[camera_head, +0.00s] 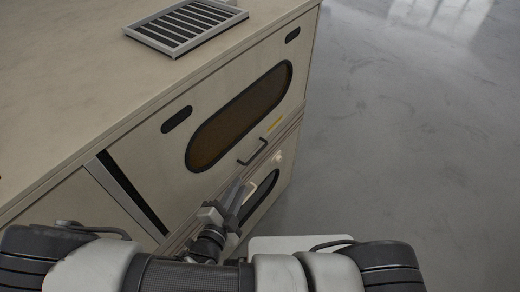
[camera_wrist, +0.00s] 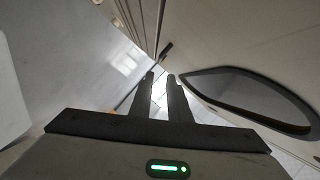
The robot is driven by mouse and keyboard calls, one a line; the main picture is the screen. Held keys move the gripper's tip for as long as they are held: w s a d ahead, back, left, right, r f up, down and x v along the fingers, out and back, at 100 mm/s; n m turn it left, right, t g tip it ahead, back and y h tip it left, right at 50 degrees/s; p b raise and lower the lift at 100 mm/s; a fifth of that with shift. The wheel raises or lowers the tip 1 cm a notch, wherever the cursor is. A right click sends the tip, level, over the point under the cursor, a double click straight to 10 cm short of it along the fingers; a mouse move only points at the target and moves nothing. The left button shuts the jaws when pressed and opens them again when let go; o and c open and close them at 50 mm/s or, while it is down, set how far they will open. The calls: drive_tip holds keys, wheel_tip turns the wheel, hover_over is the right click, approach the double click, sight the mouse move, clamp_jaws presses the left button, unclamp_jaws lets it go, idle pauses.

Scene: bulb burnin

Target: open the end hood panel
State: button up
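The end hood panel (camera_head: 175,155) appears to be the upper beige panel on the cabinet's side, with a long dark rounded window (camera_head: 240,115). It looks shut, flush with the cabinet face.
A slatted grey vent tray (camera_head: 186,24) is on the cabinet top (camera_head: 70,75). A lower panel with a dark window (camera_head: 262,190) is just beside my gripper. A dark vertical slot (camera_head: 133,190) is left of the upper panel. Grey floor (camera_head: 410,150) to the right is clear.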

sight(255, 157)
drive_tip(key=b+x, duration=0.1)
drive_tip(key=x, duration=1.5)
drive_tip(key=shift+w+d+f, duration=0.1)
drive_tip(key=shift+w+d, duration=0.1)
drive_tip(key=shift+w, duration=0.15)
clamp_jaws()
idle(0.6)
